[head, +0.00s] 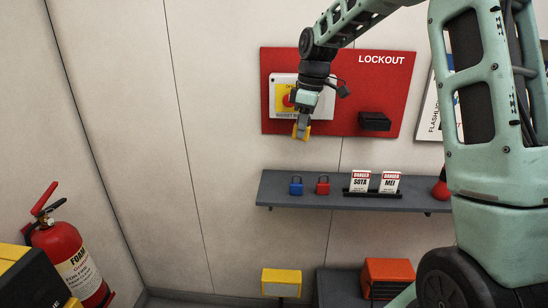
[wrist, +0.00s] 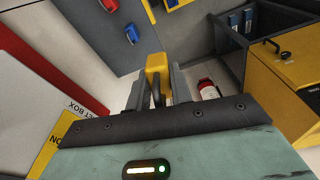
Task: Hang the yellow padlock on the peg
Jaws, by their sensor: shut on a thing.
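The yellow padlock (wrist: 157,66) is between the fingers of my gripper (wrist: 157,92) in the wrist view. Its grey shackle points back toward the palm, and its body sticks out past the fingertips. In the head view my gripper (head: 301,128) hangs in front of the lower edge of the red LOCKOUT board (head: 345,72), with a little of the yellow padlock (head: 300,134) showing. It is above the shelf and apart from it. I cannot make out the peg in either view; my arm covers part of the board.
A white box (head: 322,104) with a red button and a black box (head: 374,121) are on the board. Below, the grey shelf (head: 340,207) carries a blue padlock (head: 296,186), a red padlock (head: 322,185) and danger tags (head: 360,181). A fire extinguisher (head: 66,252) stands at left.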

